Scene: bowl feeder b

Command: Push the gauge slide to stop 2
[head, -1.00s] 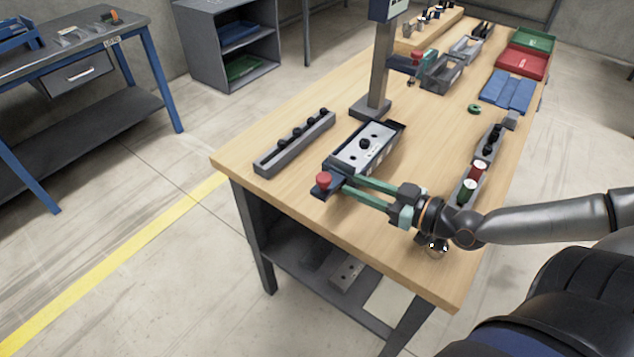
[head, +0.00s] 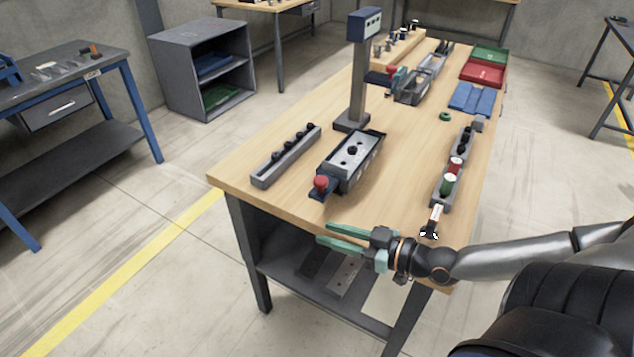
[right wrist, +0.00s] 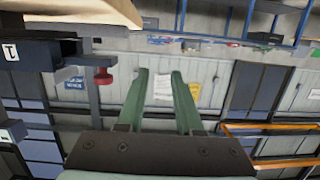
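The gauge block (head: 358,148), grey with a holed top plate and a black knob (head: 352,150), lies near the table's front left part. A red knob (head: 321,183) stands on its dark blue front end; a red knob (right wrist: 103,76) also shows in the right wrist view, left of the fingers. I cannot tell which stop the slide is at. My right gripper (head: 322,235) is in front of the table edge, apart from the red knob. Its green fingers are spread with nothing between them, as the right wrist view (right wrist: 159,73) also shows. My left gripper is not in view.
A grey rail with several black knobs (head: 287,158) lies left of the block. A post with a display box (head: 358,85) stands behind. A narrow tray with red and green spools (head: 441,198) lies right. Bare tabletop (head: 400,165) lies between.

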